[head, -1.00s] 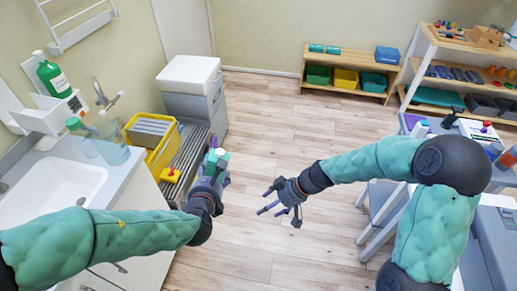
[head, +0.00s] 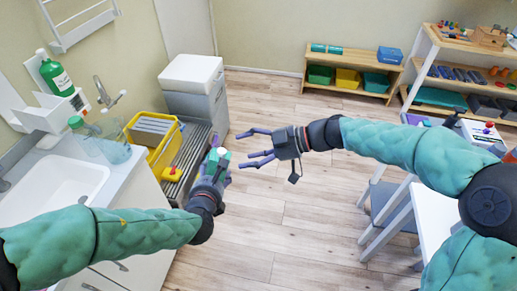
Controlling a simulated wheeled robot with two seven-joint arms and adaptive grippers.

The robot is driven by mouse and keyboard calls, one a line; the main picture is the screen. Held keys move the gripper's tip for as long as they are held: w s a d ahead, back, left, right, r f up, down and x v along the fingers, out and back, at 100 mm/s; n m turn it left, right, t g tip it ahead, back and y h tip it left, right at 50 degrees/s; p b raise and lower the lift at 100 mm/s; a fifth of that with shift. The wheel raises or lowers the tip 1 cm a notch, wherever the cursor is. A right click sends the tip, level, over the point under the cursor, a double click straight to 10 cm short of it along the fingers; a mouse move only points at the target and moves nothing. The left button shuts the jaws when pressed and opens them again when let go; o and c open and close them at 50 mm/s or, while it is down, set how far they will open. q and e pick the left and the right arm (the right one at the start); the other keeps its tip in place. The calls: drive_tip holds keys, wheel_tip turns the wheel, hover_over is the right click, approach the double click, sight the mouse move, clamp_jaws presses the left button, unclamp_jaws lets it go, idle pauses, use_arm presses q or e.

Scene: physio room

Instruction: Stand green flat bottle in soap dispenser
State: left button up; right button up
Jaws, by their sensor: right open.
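A green flat bottle (head: 57,76) with a white label and pale cap stands upright at the white wall-mounted soap dispenser (head: 47,113) above the sink. The front part of the dispenser is an open white tray. My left gripper (head: 218,165) is over the floor beside the bench, far from the dispenser. A small green-and-white thing (head: 222,154) shows between its purple fingers; most of it is hidden and I cannot tell what it is. My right gripper (head: 254,147) is open and empty, pointing left, just right of my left gripper.
Shelves stand along the back and right. The middle floor is clear.

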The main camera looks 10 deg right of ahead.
drive_tip(key=x, duration=0.9)
drive_tip(key=c, duration=1)
use_arm(q)
drive_tip(key=o, duration=1.4)
use_arm(e)
drive_tip(key=shift+c, duration=0.7)
use_arm(q)
drive_tip(key=shift+o, duration=0.2)
